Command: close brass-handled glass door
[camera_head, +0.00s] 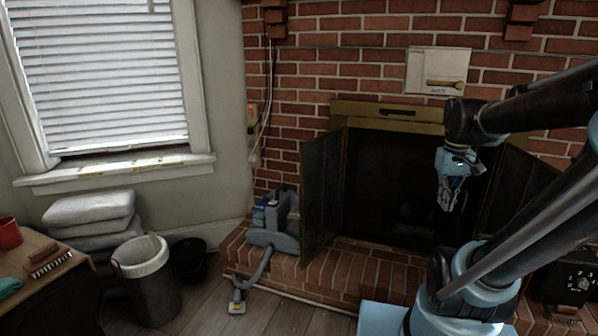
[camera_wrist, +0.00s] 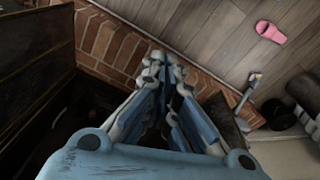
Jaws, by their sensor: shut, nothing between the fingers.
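The fireplace has two dark glass doors in thin brass-coloured frames. The left door (camera_head: 323,190) stands swung out over the hearth, and the right door (camera_head: 520,192) is also open, partly hidden behind my arm. No brass handle can be made out on either door. My gripper (camera_head: 450,206) is shut and empty, in front of the dark firebox opening between the doors. In the wrist view my gripper (camera_wrist: 163,62) points toward the brick hearth edge. A dark panel (camera_wrist: 226,116), apparently the left door, lies to its right, and another (camera_wrist: 35,50) lies at the left.
The raised brick hearth (camera_head: 350,272) lies below the opening. A grey vacuum-like appliance (camera_head: 275,225) with a hose stands beside the left door. A waste bin (camera_head: 148,280) and a table (camera_head: 40,285) are at left. A pink object (camera_wrist: 270,32) lies on the floor.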

